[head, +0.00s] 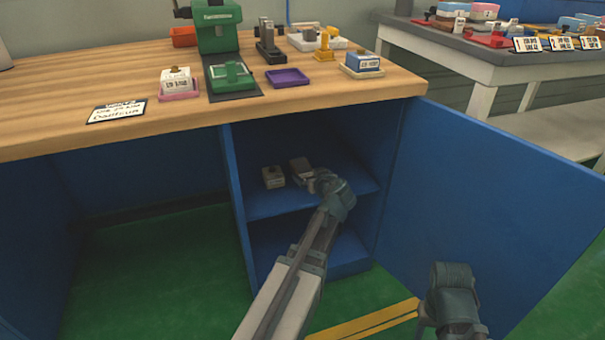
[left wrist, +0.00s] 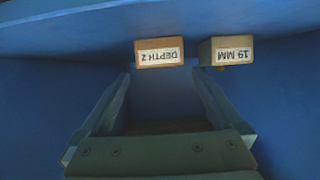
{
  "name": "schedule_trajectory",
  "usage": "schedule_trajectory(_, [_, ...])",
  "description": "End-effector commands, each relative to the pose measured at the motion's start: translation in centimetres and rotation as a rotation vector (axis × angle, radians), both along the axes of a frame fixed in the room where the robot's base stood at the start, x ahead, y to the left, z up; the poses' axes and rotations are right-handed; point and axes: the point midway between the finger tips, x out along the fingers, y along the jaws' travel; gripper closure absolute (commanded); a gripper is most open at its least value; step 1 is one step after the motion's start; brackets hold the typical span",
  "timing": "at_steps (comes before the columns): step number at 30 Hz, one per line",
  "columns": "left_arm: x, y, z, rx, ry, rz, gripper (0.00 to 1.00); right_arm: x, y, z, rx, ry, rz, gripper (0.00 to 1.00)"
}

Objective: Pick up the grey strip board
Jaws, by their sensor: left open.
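No board that I can clearly make out as the grey strip board shows. Two small blocks sit on the upper shelf of the blue cabinet. One is a brownish block (head: 300,168), labelled "DEPTH 2" in the left wrist view (left wrist: 160,52). The other is a paler block (head: 273,177), labelled "19 MM" in the left wrist view (left wrist: 227,51). My left gripper (head: 314,180) reaches into the cabinet close to the brownish block. In the left wrist view my left gripper (left wrist: 160,80) is open and empty, its fingers short of that block. My right gripper (head: 455,295) is low at the right; its jaws are unclear.
The upper shelf (head: 275,203) has a lower shelf beneath it. The open blue door (head: 500,210) stands to the right. The wooden worktop (head: 60,80) above holds a green press (head: 217,28), a purple tray (head: 287,78) and several labelled blocks. A second table (head: 440,42) stands behind right.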

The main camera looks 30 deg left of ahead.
Motion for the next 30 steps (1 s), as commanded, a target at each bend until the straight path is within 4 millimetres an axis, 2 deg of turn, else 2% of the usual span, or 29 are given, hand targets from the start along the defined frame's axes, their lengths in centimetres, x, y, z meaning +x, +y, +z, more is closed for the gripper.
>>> schedule_trajectory(12, [2.9,3.5,-2.3,-0.001,0.001,0.002,0.0,0.0,0.0,-2.3,0.0,0.0,0.0,0.5])
schedule_trajectory(19, [2.9,3.6,-2.2,-0.001,-0.001,0.0,0.0,0.0,0.0,-2.2,0.0,0.0,0.0,0.5])
schedule_trajectory(20, [2.9,3.6,-2.2,-0.001,-0.001,0.0,0.04,0.0,0.0,-2.2,0.0,0.0,0.0,0.5])
schedule_trajectory(30, [2.9,3.6,-2.2,-0.001,-0.001,0.0,0.65,0.0,0.0,-2.2,0.0,0.0,0.0,0.5])
